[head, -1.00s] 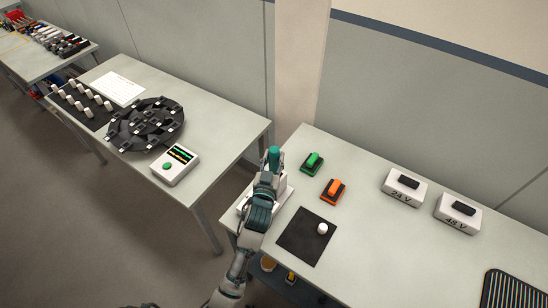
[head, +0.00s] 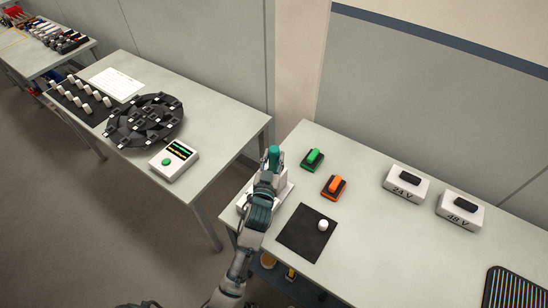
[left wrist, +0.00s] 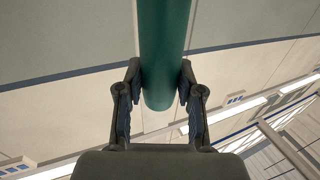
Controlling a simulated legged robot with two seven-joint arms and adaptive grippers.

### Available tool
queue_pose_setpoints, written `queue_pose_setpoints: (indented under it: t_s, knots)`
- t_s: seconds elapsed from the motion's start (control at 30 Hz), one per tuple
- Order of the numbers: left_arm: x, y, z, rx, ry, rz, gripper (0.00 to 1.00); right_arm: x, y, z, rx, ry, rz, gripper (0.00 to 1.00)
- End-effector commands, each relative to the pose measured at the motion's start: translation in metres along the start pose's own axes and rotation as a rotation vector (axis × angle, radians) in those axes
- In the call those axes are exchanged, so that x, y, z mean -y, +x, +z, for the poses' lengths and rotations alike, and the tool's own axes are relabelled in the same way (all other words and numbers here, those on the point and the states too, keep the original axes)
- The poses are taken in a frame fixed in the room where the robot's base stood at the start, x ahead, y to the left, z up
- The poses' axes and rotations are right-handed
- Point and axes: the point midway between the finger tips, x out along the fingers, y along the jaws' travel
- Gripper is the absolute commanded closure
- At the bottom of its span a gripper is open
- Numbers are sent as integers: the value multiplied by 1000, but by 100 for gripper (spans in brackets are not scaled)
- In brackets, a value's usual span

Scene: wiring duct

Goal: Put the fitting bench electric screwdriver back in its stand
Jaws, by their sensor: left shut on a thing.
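The electric screwdriver is a teal cylinder (head: 274,153) standing up beyond my left gripper in the head view. In the left wrist view the teal body (left wrist: 165,60) runs down from the top edge between the two fingers. My left gripper (left wrist: 160,85) is shut on it, with a finger against each side. In the head view my left gripper (head: 268,178) is over the left end of the right-hand table. A white block, perhaps the stand (head: 286,192), shows partly behind my gripper and arm. The screwdriver's lower end is hidden, so I cannot tell whether it is seated. My right gripper is not in view.
A black mat (head: 300,240) with a white cylinder (head: 323,225) lies right of my arm. A green device (head: 313,159), an orange device (head: 334,187) and boxes marked 24 V (head: 404,187) and 48 V (head: 459,211) stand farther right. A gap separates the left table (head: 215,120).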

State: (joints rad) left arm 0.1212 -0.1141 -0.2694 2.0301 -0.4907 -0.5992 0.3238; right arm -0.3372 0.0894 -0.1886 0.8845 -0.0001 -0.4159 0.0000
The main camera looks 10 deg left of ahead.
Motion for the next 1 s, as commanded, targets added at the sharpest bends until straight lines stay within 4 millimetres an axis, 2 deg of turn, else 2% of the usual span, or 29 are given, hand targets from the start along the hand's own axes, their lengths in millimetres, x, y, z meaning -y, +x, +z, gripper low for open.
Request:
queue_pose_setpoints:
  t_s: [0.03, 0.07, 0.13, 0.17, 0.47, 0.57, 0.67, 1.0]
  knots:
    - [0, 0, -1, -3, -1, 0, 100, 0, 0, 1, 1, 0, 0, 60]
    - [0, 0, -1, -3, 0, 0, 56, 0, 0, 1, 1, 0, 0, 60]
    - [0, 0, -1, -3, -1, 0, 39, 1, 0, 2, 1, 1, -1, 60]
    - [0, 0, -1, -2, -1, 0, 34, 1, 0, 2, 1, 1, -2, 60]
    - [0, -1, 1, 2, 0, 0, 34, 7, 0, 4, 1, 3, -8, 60]
    - [0, -8, 1, 2, 0, 0, 34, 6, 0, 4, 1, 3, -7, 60]
    - [0, -24, 1, 2, 0, 0, 34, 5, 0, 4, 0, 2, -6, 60]
    - [-1, -96, 2, 2, -2, 0, 34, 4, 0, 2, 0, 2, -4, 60]
